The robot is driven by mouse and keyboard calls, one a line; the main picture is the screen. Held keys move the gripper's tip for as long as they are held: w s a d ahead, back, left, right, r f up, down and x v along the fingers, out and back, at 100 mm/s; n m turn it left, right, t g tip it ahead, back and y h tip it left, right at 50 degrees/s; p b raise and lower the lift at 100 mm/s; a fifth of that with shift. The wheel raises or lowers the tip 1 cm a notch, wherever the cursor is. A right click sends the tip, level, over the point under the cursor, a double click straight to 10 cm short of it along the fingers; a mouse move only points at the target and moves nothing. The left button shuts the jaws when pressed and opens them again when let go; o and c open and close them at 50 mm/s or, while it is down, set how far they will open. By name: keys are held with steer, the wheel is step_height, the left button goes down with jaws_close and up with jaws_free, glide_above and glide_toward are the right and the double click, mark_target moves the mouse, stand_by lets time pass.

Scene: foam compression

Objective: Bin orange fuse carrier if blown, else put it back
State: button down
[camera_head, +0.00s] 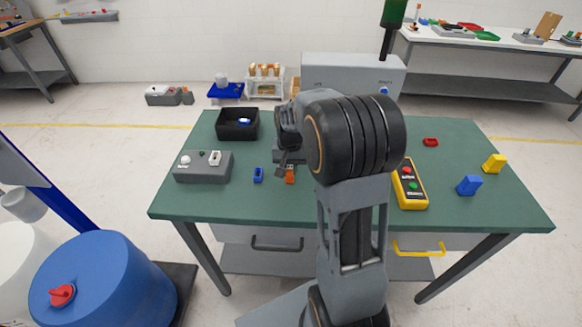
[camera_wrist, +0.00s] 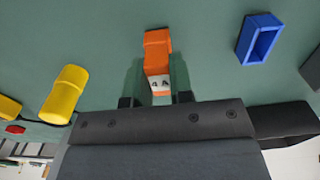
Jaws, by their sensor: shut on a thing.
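The orange fuse carrier (camera_head: 290,174) is low over or on the green table; I cannot tell whether it touches the table. In the wrist view the orange carrier (camera_wrist: 157,52) sits between the two fingers, with a white label reading "4 A". My gripper (camera_head: 283,167) is shut on it; the fingers also show in the wrist view (camera_wrist: 157,84). Whether the fuse is blown cannot be seen. A black open bin (camera_head: 222,131) at the table's back left holds a small blue and white piece (camera_head: 244,121). A grey box (camera_head: 190,175) at the left has a white round knob or lamp and a white slotted piece.
A blue hollow piece (camera_head: 258,175) lies just left of the carrier. A yellow pendant (camera_head: 409,190) with red and green buttons, a blue block (camera_head: 469,186), a yellow block (camera_head: 494,163) and a red piece (camera_head: 430,142) are at the right. A grey cabinet (camera_head: 335,72) stands behind.

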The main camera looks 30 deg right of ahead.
mark_target(290, 167)
steer(key=c, duration=0.9)
jaws_free()
steer(key=shift+f, duration=0.1)
steer(key=shift+r, duration=0.2)
steer(key=shift+r+p, duration=2.35)
steer(key=shift+r, duration=0.45)
step_height(290, 167, up, 14)
steer(key=s+a+f+n+t, duration=0.1)
steer(key=s+a+f+n, duration=0.1)
steer(key=s, duration=0.3)
steer(key=s+a+f+n+t, duration=0.1)
steer(key=s+a+f+n, duration=0.1)
steer(key=s, duration=0.3)
steer(key=s+a+f+n+t, duration=0.1)
steer(key=s+a+f+t, duration=0.1)
steer(key=s+a, duration=0.2)
steer(key=shift+s+a+f+n, duration=0.15)
steer(key=shift+s+a+n, duration=0.05)
steer(key=shift+s, duration=0.3)
steer(key=shift+s+a+f+n, duration=0.15)
steer(key=shift+s+n, duration=0.05)
steer(key=shift+s, duration=0.25)
